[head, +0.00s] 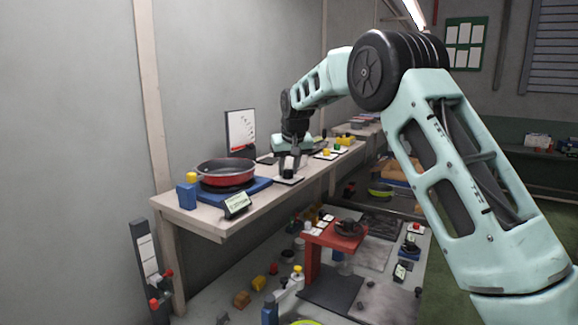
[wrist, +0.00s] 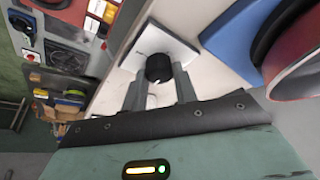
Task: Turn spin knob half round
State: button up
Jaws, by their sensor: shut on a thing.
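The spin knob (wrist: 158,68) is a black round knob with a white mark on its near side, on a white square plate (wrist: 150,42). In the wrist view my gripper (wrist: 160,76) has one finger on each side of the knob, shut on it. In the head view my gripper (head: 288,170) points down onto the shelf at the white plate (head: 288,181), and its fingers largely hide the knob.
A red pan (head: 226,168) sits on a blue base (head: 250,186) left of my gripper. A small display (head: 237,204) stands at the shelf's front edge. An upright white panel (head: 241,130) is behind. Small yellow parts (head: 343,140) lie further right along the shelf.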

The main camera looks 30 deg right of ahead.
jog(key=m+h+p, duration=0.1)
jog(key=m, duration=0.1)
jog(key=m+g+h+p, duration=0.1)
jog(key=m, duration=0.2)
jog(key=shift+w+a+r+m, duration=0.1)
jog(key=shift+a+r+m, duration=0.1)
jog(key=shift+m, duration=0.1)
jog(key=m+g+h+p, duration=0.1)
jog(key=m+p, duration=0.2)
jog(key=m, duration=0.1)
jog(key=shift+w, duration=0.1)
jog(key=m+g+p, duration=0.1)
jog(key=m+p, duration=0.1)
jog(key=m, duration=0.1)
jog(key=m+g+p, duration=0.1)
jog(key=m+p, duration=0.1)
jog(key=p, duration=0.1)
jog(key=shift+w+m+h, duration=0.1)
jog(key=shift+m+h, duration=0.3)
jog(key=m+g+p, duration=0.1)
jog(key=m+p, duration=0.2)
jog(key=shift+w+f+m+g+p, duration=0.1)
jog(key=shift+m+g+p, duration=0.3)
jog(key=shift+f, duration=0.1)
jog(key=o, duration=1)
jog(key=shift+c, duration=0.2)
